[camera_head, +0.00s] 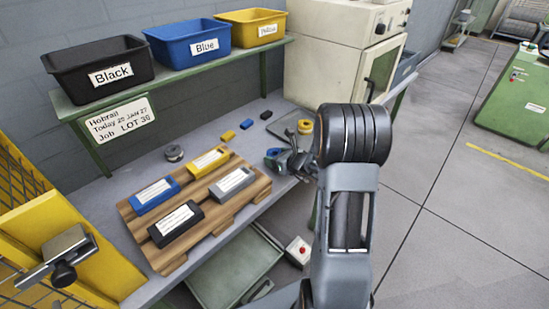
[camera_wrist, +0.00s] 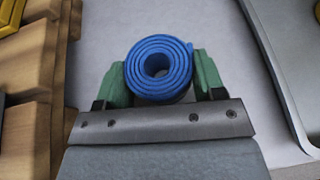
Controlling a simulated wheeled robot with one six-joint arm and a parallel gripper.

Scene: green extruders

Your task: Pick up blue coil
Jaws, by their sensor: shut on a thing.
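The blue coil (camera_wrist: 177,84) is a tight spiral roll with a round hole in its middle. In the wrist view it sits between the two green fingers of my gripper (camera_wrist: 160,82), which touch it from both sides. There the blue coil (camera_head: 273,153) is mostly covered by my fingers. Whether it still touches the bench is hard to tell.
A wooden pallet (camera_head: 258,187) with labelled yellow, blue, grey and black blocks lies left of my gripper. Black, blue (camera_head: 190,45) and yellow bins stand on the shelf above.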

